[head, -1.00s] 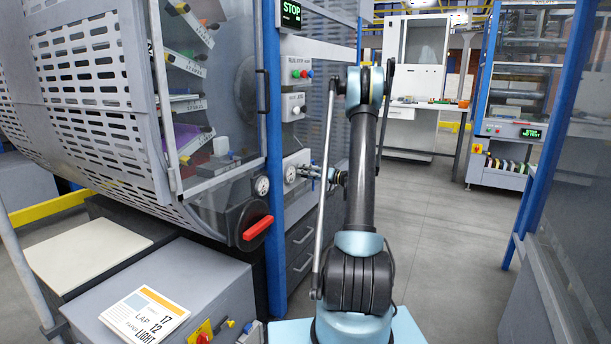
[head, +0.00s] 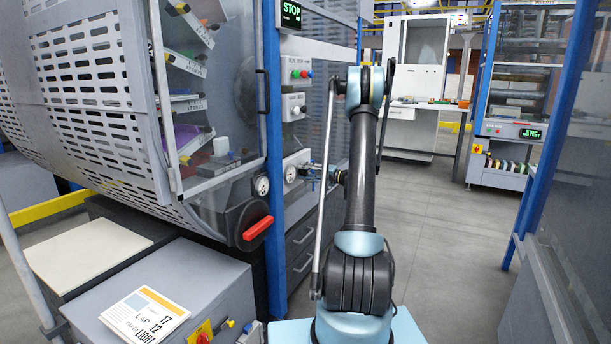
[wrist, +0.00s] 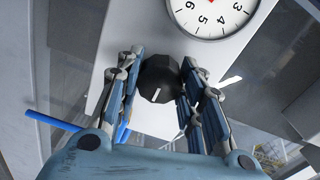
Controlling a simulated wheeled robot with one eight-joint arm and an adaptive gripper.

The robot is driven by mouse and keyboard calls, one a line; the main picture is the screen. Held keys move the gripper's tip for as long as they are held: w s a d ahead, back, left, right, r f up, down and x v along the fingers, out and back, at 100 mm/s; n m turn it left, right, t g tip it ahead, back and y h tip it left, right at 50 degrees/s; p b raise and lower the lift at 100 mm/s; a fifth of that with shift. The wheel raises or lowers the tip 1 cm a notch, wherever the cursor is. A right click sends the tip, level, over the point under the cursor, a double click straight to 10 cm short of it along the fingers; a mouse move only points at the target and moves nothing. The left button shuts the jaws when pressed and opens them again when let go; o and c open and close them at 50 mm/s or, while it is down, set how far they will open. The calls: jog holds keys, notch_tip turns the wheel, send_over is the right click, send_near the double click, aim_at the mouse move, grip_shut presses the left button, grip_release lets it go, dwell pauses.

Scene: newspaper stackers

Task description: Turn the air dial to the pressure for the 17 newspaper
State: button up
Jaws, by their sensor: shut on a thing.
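The air dial is a black faceted knob (wrist: 160,80) with a short white mark, on a pale panel in the wrist view. My gripper (wrist: 160,66) has one finger on each side of the knob and is shut on it. In the head view my gripper (head: 316,173) is small, at the panel beside the blue post, and the knob cannot be made out there. A white round gauge (wrist: 212,18) with black numerals sits near the knob, partly cut off; a bit of red shows at its top edge.
A second gauge (head: 262,186) and a red-handled rotary switch (head: 257,228) are left of the blue post (head: 274,150). A control box with coloured buttons (head: 301,71) is above. The grey floor (head: 430,230) to the right is clear.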

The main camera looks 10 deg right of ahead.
jog(key=shift+w+d, duration=0.15)
dwell(0.4)
jog(key=o, duration=0.8)
jog(key=shift+f, duration=0.1)
jog(key=v, duration=1.2)
